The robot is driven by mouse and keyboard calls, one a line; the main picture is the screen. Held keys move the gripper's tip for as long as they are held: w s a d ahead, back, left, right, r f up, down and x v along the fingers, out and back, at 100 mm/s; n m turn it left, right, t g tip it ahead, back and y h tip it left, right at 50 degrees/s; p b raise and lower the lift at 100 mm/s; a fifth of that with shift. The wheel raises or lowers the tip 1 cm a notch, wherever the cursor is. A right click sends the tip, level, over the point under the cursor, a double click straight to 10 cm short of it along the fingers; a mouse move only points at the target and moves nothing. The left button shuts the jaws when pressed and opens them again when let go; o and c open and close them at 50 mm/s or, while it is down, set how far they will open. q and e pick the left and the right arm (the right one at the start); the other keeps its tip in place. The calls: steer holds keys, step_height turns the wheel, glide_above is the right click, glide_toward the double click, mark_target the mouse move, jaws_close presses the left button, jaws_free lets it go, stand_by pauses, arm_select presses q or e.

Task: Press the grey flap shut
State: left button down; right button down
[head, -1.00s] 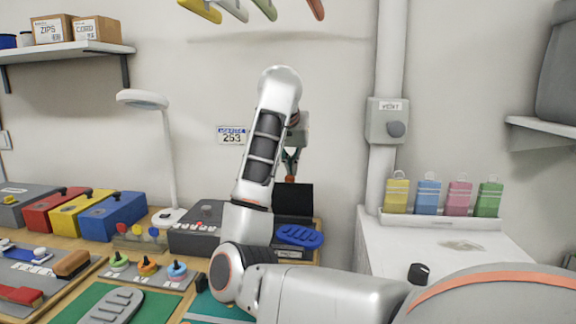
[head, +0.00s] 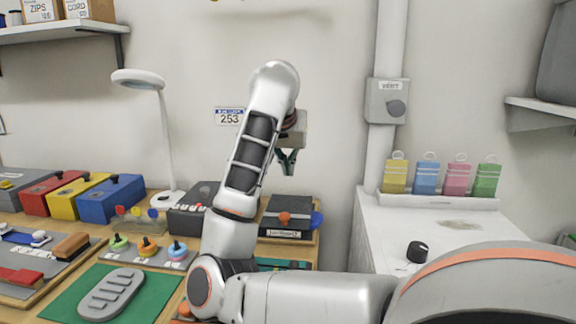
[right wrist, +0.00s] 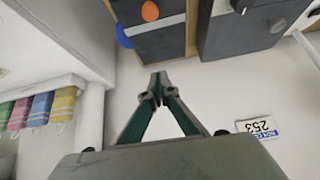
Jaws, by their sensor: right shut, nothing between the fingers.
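The grey flap (head: 297,204) is the dark lid of a box with a white label on its front, behind my right forearm in the head view. It lies down over the box, with an orange knob (head: 285,218) on it. A blue rounded piece (head: 317,218) sticks out at its right side. I cannot tell whether the flap is fully closed. The flap also shows at the top of the right wrist view (right wrist: 163,38). My right gripper (head: 287,170) is shut and empty, above and apart from the flap. My left gripper is out of view.
A dark grey box (head: 192,212) stands close left of the flap's box. A lamp (head: 160,120) and red, yellow and blue boxes (head: 112,198) are farther left. A white cabinet (head: 440,235) stands right. The wall is close behind.

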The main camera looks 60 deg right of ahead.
steer(key=v, duration=1.2)
